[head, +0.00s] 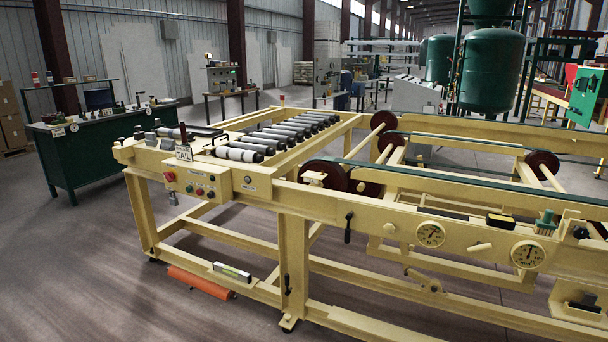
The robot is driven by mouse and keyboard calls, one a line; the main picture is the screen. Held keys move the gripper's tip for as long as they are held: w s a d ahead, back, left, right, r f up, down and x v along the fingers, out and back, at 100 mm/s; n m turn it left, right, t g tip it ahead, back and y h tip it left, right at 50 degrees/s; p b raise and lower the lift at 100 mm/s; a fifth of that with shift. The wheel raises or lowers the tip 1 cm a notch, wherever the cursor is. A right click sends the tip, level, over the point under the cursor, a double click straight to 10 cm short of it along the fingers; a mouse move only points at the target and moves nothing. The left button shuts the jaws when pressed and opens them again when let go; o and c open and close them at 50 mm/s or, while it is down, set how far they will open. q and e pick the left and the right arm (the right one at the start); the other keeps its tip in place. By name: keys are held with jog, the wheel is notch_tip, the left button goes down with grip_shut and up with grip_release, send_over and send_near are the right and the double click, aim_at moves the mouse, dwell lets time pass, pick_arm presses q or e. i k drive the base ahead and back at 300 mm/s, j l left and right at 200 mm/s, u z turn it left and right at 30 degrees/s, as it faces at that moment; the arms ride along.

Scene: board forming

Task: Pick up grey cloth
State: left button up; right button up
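I cannot make out a grey cloth for certain. A flat grey piece (196,132) lies on the left end of the cream machine frame (292,196), behind the TAIL sign (184,154); it is too small to tell whether it is cloth. Small grey items (166,144) sit on the same end, left of the sign. Neither of my grippers shows in the head view.
A control panel (197,187) faces front. A spirit level (232,271) lies on the lower rail; an orange roll (200,282) is below. A green workbench (90,150) stands left, with clear floor between.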

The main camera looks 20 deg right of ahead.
aim_at(166, 143)
jog(key=i+j+u, duration=0.15)
jog(key=i+u, duration=0.2)
jog(key=i, duration=0.35)
jog(key=i+j, duration=0.1)
jog(key=i, duration=0.6)
jog(key=i+j, duration=0.1)
jog(key=i, duration=0.6)
jog(key=i+j, duration=0.1)
jog(key=i, duration=0.6)
jog(key=z, duration=0.05)
